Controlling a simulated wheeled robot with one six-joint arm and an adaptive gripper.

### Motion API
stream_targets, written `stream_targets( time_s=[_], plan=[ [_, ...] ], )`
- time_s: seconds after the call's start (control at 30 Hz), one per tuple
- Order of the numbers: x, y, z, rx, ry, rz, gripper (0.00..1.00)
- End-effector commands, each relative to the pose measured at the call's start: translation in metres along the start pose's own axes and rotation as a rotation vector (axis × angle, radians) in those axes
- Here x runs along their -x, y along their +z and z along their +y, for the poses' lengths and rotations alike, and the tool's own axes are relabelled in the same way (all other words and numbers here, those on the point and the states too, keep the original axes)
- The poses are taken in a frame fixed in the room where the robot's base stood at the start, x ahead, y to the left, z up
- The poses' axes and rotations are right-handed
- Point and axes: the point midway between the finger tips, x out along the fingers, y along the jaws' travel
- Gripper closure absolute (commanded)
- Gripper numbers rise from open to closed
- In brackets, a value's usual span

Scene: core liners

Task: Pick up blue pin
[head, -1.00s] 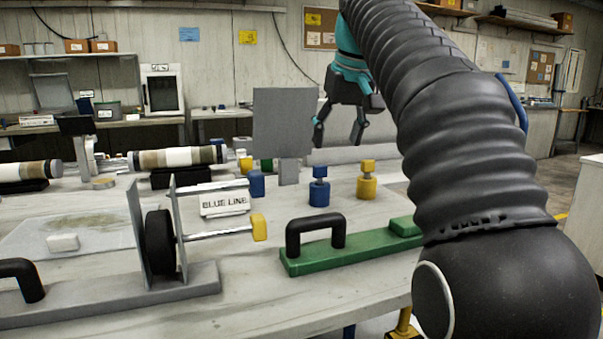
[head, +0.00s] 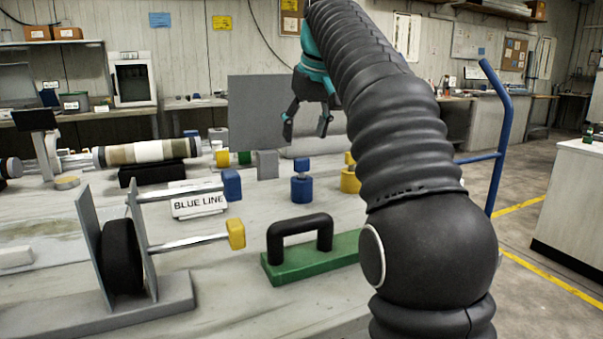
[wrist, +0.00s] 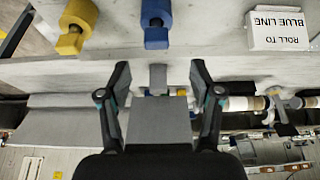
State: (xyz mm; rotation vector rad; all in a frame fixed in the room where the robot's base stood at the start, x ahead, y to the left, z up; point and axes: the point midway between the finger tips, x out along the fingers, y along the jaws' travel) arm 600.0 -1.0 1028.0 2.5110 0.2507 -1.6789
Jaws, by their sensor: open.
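A blue pin (head: 301,186) with a knob on top stands upright on the table in the head view. It also shows at the top of the wrist view (wrist: 155,22). My gripper (head: 306,128) is open and empty, above and apart from the blue pin in the head picture. In the wrist view my gripper (wrist: 160,70) shows its two fingers spread, with the blue pin beyond the fingertips and not between them. A second blue piece, a block (head: 232,185), sits on the end of a metal rod of the grey stand.
A yellow pin (head: 350,180) stands right of the blue pin, partly behind my arm. A green base with a black handle (head: 300,240) lies in front. The BLUE LINE sign (head: 199,204) and grey stand (head: 118,250) are left. A grey panel (head: 262,112) stands behind.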

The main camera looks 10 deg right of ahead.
Motion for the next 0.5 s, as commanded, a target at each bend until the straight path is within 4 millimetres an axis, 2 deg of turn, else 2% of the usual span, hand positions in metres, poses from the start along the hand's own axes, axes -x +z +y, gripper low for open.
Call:
stream_targets(
  time_s=[0.2, 0.5],
  plan=[
    [-0.027, 0.001, 0.001, -0.002, 0.000, -0.001, 0.35],
    [-0.047, 0.002, 0.003, -0.003, 0.001, -0.002, 0.35]
  ],
)
